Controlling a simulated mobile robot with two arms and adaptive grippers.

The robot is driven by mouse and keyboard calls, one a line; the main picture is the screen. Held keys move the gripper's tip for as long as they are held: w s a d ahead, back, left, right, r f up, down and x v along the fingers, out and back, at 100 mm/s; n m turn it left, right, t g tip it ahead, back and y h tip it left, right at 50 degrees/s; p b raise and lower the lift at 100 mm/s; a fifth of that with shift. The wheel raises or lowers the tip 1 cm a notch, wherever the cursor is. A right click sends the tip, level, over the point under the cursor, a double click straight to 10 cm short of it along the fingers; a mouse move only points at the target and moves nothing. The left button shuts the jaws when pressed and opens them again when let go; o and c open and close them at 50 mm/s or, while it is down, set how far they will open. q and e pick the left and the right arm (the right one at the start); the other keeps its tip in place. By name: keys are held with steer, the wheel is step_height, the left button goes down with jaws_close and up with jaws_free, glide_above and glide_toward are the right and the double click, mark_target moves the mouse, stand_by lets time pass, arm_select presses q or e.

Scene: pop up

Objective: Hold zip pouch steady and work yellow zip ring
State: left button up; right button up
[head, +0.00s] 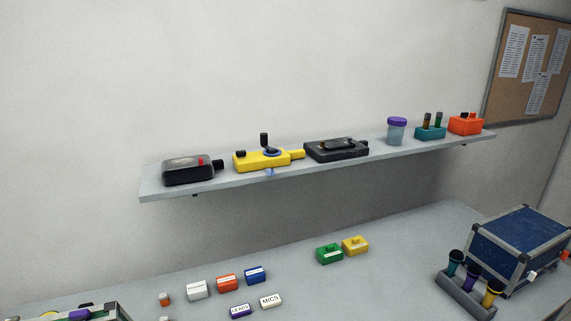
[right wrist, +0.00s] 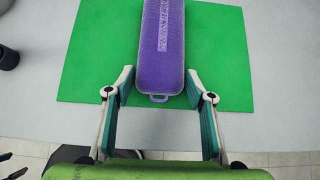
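A long purple zip pouch (right wrist: 162,55) with pale lettering lies on a green mat (right wrist: 222,60) in the right wrist view. A small purple loop (right wrist: 158,98) shows at its near end. No yellow zip ring shows on it, and its far end is cut off by the frame. My right gripper (right wrist: 159,76) is open and empty. Its fingertips appear on either side of the pouch's near end, with gaps on both sides; I cannot tell their height above it. My left gripper is in neither view. The head view does not show the pouch on the mat.
In the head view a wall shelf (head: 225,177) holds several devices and jars. Small coloured boxes, such as a green one (head: 329,254), stand on the table below. A blue case (head: 518,240) and a tube rack (head: 465,297) stand at the right.

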steer(key=v, duration=1.2)
steer(key=shift+a, duration=0.1)
